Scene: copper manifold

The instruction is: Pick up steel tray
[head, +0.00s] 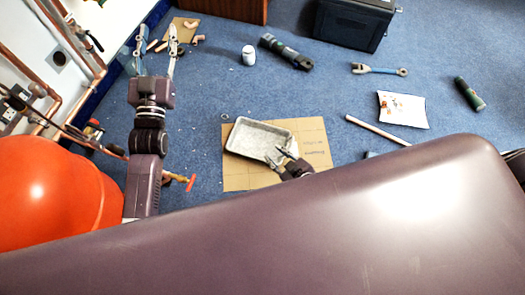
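The steel tray (251,138) is a shallow grey rectangular tray. It lies slightly turned on a brown cardboard sheet (313,149) on the blue carpet. My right gripper (277,154) is at the tray's right end, its two fingers apart and over or at the near right rim. I cannot tell whether it touches the tray. The rest of my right arm is hidden behind my own purple body part in front. My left gripper (155,53) is open and empty, pointing away over the carpet at the upper left, well apart from the tray.
Copper pipes (48,95) run along the wall at left, beside a large orange rounded object (50,200). A white jar (248,55), a dark green cylinder (285,52), a wrench (379,69) and a black case (355,22) lie beyond. Carpet left of the cardboard is mostly clear.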

